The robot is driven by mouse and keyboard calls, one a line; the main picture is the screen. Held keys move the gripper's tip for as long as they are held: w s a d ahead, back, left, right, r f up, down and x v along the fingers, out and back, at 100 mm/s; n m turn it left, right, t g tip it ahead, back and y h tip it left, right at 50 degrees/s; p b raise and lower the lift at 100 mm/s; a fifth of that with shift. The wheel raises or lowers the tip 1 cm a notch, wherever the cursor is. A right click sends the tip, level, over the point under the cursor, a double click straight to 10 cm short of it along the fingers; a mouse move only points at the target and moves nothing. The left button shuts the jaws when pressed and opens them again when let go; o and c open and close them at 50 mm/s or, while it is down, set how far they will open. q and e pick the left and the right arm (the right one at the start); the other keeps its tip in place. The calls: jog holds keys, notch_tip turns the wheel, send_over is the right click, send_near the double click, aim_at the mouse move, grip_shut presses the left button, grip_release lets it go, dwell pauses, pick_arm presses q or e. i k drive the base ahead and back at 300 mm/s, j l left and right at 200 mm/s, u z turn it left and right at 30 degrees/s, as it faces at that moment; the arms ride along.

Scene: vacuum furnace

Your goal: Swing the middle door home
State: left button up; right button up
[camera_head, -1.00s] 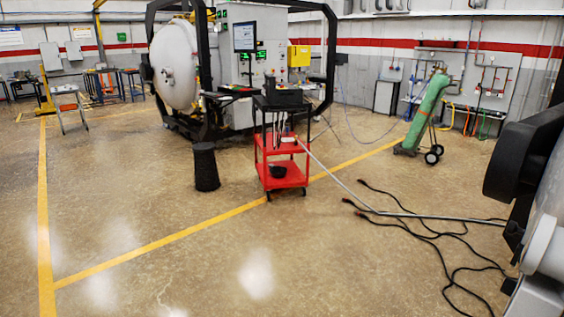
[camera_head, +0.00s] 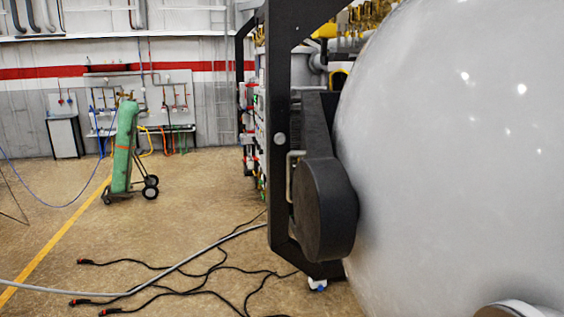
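A large, pale grey, domed furnace door (camera_head: 455,150) fills the right side of the head view, very close to me. Its right part runs out of the picture. A thick black hinge arm with a round end (camera_head: 328,210) sits at the door's left edge, beside a black upright frame (camera_head: 278,130). A round metal fitting (camera_head: 510,309) shows at the bottom edge on the door. How far the door stands from its seat cannot be told. Neither of my grippers is in view.
A green gas cylinder on a wheeled cart (camera_head: 124,150) stands at the left by the wall. Black cables (camera_head: 190,285) and a grey hose (camera_head: 170,268) lie on the floor left of the frame. Yellow floor line (camera_head: 50,245) runs at left. Floor between is otherwise clear.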

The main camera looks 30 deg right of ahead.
aim_at(435, 176)
jog(key=i+z, duration=0.4)
jog(key=i+j+z, duration=0.15)
jog(key=z, duration=0.25)
jog(key=i+j+z, duration=0.2)
jog(key=z, duration=0.2)
jog(key=i+j+z, duration=0.4)
jog(key=j+z, duration=0.3)
jog(key=z, duration=1.1)
